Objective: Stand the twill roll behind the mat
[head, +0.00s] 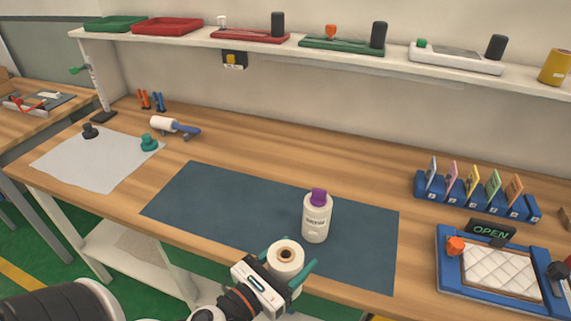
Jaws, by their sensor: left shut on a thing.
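The twill roll (287,270) is a white roll with a brown core, its open end facing up towards the camera. My left gripper (289,257) has teal fingers, one on each side of the roll, and is shut on it. It holds the roll at the front edge of the dark blue mat (220,210); its height above the bench cannot be told. A white bottle with a purple cap (316,218) stands on the mat, just behind and right of the roll. My right gripper is not in view.
Bare wooden bench (290,155) runs behind the mat to the wall. A white tape dispenser with blue handle (175,127) lies at the back left. A blue card rack (475,200) and a blue-framed tray (450,280) stand at right. A loaded shelf (340,60) hangs above.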

